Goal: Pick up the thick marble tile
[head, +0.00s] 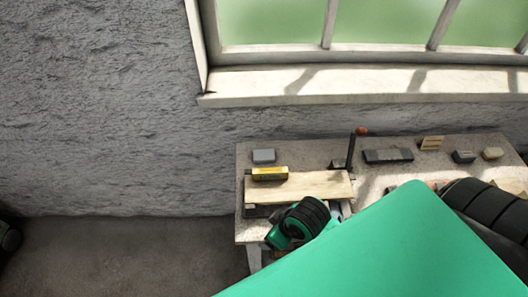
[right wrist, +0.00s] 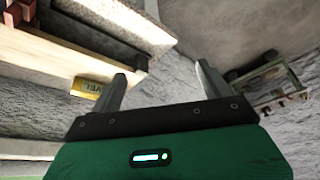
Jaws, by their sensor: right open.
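I cannot tell for sure which piece is the thick marble tile. In the head view, a small grey block (head: 263,156) lies at the back left of the workbench (head: 246,222). A long dark grey slab (head: 388,156) lies at the back middle, with a small dark block (head: 464,157) and a beige rounded block (head: 493,153) to its right. My right gripper (right wrist: 164,80) is open in the right wrist view, with nothing between its fingers. My own green arm hides the front right of the bench in the head view. My left gripper is not in view.
A pale wooden board (head: 310,186) lies at the bench's left, with a yellow level (head: 270,174) at its back left corner; the level also shows in the wrist view (right wrist: 86,88). A dark upright post (head: 351,151) stands behind the board. A tan block (head: 432,143) stands near the wall.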

